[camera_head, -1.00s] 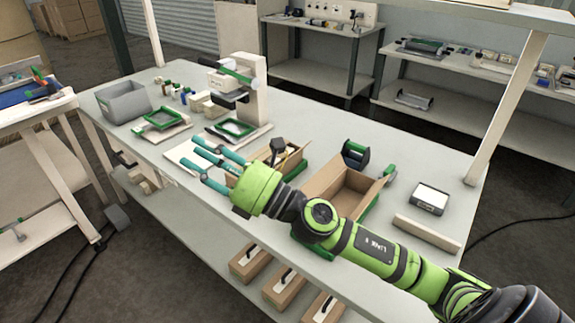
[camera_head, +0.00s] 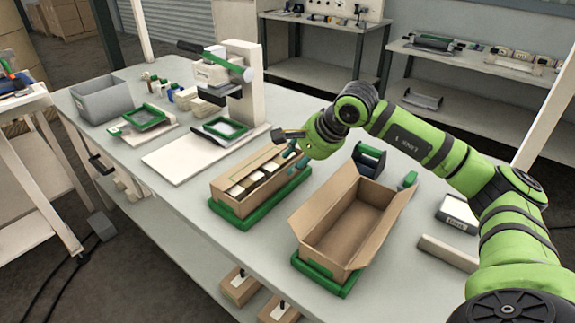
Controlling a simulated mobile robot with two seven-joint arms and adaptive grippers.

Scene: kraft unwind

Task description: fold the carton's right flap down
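Two open brown cartons sit on green trays on the bench. The right carton (camera_head: 340,236) looks empty; its right flap (camera_head: 386,228) stands out to the right, and its left flap (camera_head: 322,208) leans outward. The left carton (camera_head: 243,196) holds a row of pale blocks (camera_head: 256,181); its flaps are hard to make out. My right gripper (camera_head: 289,152) is at the far right end of the left carton, clear of the right carton's flaps. Its teal fingers are small and partly hidden, so their opening and any contact are unclear. My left gripper is out of view.
A white press-like stand (camera_head: 247,90) is behind the left carton, with a grey bin (camera_head: 98,101) at the far left. A dark green-sided holder (camera_head: 369,160) stands behind the right carton. A scale-like box (camera_head: 458,213) and a pale bar (camera_head: 447,252) lie to the right.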

